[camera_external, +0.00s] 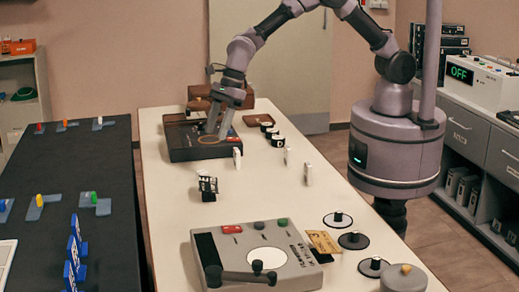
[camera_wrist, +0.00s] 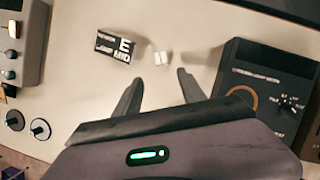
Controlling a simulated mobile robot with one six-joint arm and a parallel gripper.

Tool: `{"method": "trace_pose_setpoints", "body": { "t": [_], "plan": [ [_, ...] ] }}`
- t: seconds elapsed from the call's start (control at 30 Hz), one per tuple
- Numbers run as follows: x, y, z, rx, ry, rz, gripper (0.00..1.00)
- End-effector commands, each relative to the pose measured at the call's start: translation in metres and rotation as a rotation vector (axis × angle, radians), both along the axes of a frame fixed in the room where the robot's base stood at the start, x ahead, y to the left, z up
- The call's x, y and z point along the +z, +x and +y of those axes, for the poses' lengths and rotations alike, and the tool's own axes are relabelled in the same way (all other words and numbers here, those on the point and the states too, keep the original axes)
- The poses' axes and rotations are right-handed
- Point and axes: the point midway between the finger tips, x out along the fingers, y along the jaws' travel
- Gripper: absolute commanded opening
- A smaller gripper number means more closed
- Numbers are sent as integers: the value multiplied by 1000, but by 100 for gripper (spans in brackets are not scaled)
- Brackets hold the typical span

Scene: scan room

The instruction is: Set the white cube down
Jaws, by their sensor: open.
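A small white cube (camera_wrist: 161,58) sits on the pale table top in the wrist view, just beyond the gap between my fingertips. A small white piece that looks like it stands beside the dark box in the external view (camera_external: 237,158). My gripper (camera_wrist: 158,76) is open and empty, with its two dark fingers spread and apart from the cube. In the external view my gripper (camera_external: 214,130) points down and overlaps the dark box in the picture; its exact height is hard to tell.
A dark dial box (camera_external: 180,150) shows on the right in the wrist view (camera_wrist: 262,72). A black-and-white lettered block (camera_external: 208,186) is left of the cube in the wrist view (camera_wrist: 118,46). A grey control console (camera_external: 222,262) stands at the table's near end. Bare table lies between.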

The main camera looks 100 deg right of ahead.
Motion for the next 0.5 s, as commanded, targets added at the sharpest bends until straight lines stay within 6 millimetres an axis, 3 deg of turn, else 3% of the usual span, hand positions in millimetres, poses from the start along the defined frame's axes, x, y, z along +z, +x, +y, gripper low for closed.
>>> {"method": "trace_pose_setpoints", "body": {
  "t": [0.07,0.17,0.2,0.27,0.3,0.4,0.5],
  "plan": [
    [47,-21,0,162,-61,-51,48],
    [120,-82,0,537,-213,-141,48],
    [146,-114,0,708,-287,-181,48],
    [177,-167,0,971,-408,-242,48],
    [191,-204,1,1148,-492,-281,48],
    [204,-288,1,1551,-694,-362,48],
    [196,-344,1,1846,-850,-411,48]
  ]
}}
